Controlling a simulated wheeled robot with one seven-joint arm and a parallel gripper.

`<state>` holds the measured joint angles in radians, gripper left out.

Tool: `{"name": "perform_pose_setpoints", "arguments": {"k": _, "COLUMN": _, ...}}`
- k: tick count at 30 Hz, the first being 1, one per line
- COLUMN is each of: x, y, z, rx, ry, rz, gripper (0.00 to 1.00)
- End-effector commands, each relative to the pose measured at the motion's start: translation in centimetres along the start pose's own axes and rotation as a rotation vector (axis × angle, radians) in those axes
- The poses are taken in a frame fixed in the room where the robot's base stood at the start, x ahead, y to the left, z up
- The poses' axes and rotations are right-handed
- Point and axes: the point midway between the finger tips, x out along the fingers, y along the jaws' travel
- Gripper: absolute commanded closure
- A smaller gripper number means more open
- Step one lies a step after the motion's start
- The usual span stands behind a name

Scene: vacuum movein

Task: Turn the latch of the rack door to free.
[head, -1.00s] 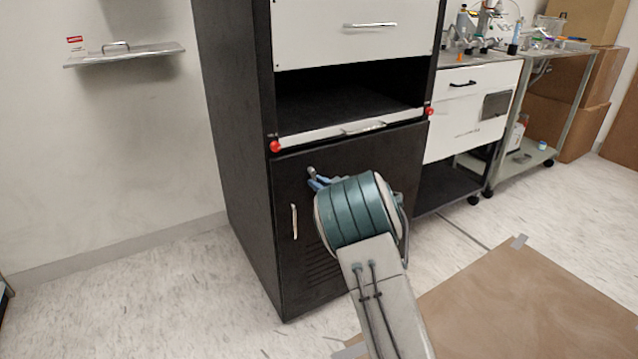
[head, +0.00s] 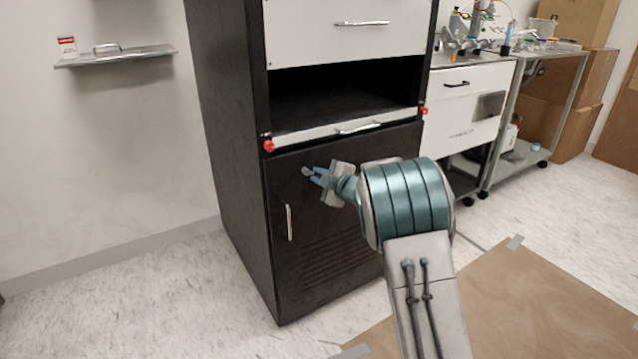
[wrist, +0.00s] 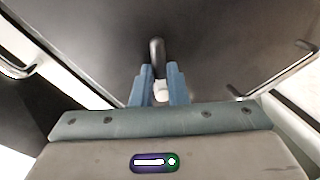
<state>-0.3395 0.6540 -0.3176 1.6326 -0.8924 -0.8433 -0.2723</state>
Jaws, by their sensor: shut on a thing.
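The rack door (head: 350,225) is a black panel low on the tall black rack, and it looks closed. Its latch (head: 306,171) is a small grey knob or lever near the door's top left. My gripper (head: 315,177) reaches it from the right, with its blue fingers at the latch. In the wrist view the latch (wrist: 157,50) shows as a dark rounded lever pointing up past the fingertips. My fingers (wrist: 160,82) are shut on it, with a pale piece between them. The exact contact is partly hidden.
A silver door handle (head: 289,222) is below the latch. Above the door are an open bay, a silver-edged shelf (head: 345,130) and a red knob (head: 268,146) at its left end. A wall shelf (head: 115,57) hangs left. The floor left of the rack is clear.

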Motion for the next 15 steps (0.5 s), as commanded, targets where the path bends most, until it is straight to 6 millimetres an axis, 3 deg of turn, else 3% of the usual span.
{"name": "perform_pose_setpoints", "arguments": {"k": 15, "x": -0.30, "y": 1.03, "z": -0.03, "rx": -0.385, "ry": -0.083, "rz": 0.003, "gripper": 1.00}}
